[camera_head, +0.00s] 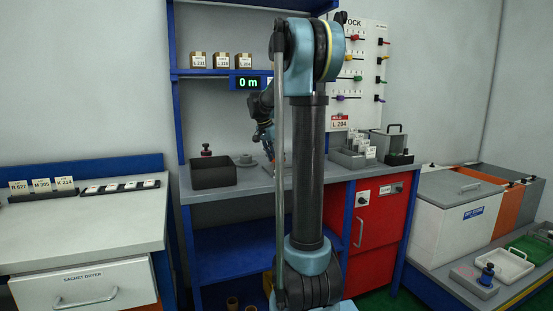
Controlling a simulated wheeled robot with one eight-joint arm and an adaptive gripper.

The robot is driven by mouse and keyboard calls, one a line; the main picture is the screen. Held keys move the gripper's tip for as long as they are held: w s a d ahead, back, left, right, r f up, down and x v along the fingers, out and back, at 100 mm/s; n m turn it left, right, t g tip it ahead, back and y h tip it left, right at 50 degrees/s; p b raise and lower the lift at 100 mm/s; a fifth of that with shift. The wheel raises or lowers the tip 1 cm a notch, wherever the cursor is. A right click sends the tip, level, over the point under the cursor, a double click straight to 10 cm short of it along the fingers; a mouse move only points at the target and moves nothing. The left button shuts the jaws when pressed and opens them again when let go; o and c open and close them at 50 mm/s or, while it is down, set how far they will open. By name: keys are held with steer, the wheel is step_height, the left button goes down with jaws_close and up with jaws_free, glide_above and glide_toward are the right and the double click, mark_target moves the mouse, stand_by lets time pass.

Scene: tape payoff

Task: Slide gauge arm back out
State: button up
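I cannot make out the gauge arm for certain; it may be behind my arm or too small to tell. A display (247,83) reading "0 m" in green hangs under the upper shelf. My gripper (269,153) points down over the grey bench, left of my arm's upright link and partly hidden by it. Its fingers are too small and dark to show whether they are open or shut. A small grey round part (246,161) sits on the bench to the left of my gripper.
A dark open box (213,174) stands on the bench, with a red-knobbed item (206,150) behind it. Grey bins (349,158) stand right of my arm. Labelled boxes (222,61) sit on the shelf. A pegboard (362,65) hangs behind.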

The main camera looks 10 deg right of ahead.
steer(key=shift+o, duration=0.3)
steer(key=shift+s, duration=0.1)
steer(key=v, duration=1.1)
steer(key=shift+r, duration=0.4)
steer(key=shift+a, duration=0.1)
steer(key=s+f+n+y, duration=0.1)
steer(key=s+f+n, duration=0.3)
steer(key=s+f, duration=0.6)
steer(key=s+a+f+n+y, duration=0.1)
steer(key=s+f+n, duration=0.3)
steer(key=s+f, duration=0.6)
steer(key=s+f+n+y, duration=0.2)
steer(key=s+f, duration=0.8)
steer(key=s, duration=1)
steer(key=shift+a+f+n, duration=0.2)
steer(key=shift+a+n, duration=0.1)
steer(key=shift+n, duration=0.6)
steer(key=shift+w, duration=0.1)
